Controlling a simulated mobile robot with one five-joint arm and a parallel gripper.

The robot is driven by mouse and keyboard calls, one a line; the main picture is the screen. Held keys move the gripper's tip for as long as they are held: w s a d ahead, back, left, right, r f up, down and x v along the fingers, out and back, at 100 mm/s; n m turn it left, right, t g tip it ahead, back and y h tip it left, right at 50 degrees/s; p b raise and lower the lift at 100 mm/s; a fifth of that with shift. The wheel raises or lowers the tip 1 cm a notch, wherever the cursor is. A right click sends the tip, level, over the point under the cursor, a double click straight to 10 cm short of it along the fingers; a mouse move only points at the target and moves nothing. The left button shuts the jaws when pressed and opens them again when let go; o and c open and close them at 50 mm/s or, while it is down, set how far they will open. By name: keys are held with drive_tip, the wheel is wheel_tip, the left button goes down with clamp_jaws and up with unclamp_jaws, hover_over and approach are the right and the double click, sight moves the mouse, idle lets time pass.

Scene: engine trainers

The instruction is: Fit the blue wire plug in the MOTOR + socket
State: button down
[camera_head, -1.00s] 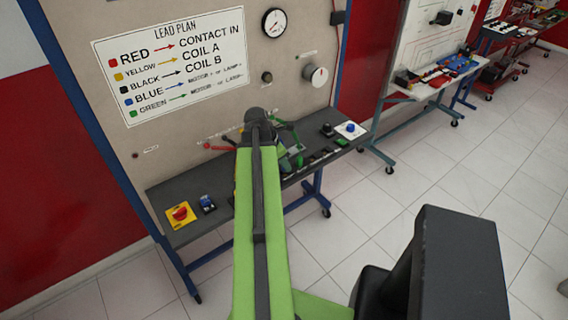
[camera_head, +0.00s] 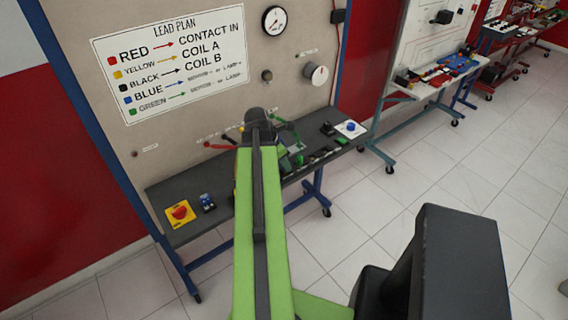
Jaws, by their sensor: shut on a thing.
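My green arm (camera_head: 258,220) rises through the middle of the view, and its dark top joint (camera_head: 258,122) stands in front of the board. My gripper does not show; the arm hides the area behind it. I cannot make out the blue wire plug. The MOTOR + socket is also not to be told apart; the arm covers part of the lower board. A red lead (camera_head: 220,147) sticks out from the board left of the joint, with small yellow and dark parts above it. A green lead-like piece (camera_head: 290,130) shows right of the joint.
The lead plan sign (camera_head: 175,62) hangs on the beige board. On the dark shelf (camera_head: 220,215) stand a red and yellow switch (camera_head: 180,212), a small blue part (camera_head: 207,202) and a blue knob (camera_head: 351,127). Another bench stands to the right. Open tiled floor lies in front.

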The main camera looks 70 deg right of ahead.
drive_tip(key=shift+f+b, duration=0.6)
drive_tip(key=shift+f, duration=0.05)
drive_tip(key=c, duration=1.5)
unclamp_jaws()
drive_tip(key=shift+r, duration=0.15)
drive_tip(key=p+v, duration=0.5)
drive_tip(key=shift+r, duration=0.15)
drive_tip(key=shift+r+p, duration=1)
drive_tip(key=shift+p, duration=0.1)
drive_tip(key=shift+o, duration=0.5)
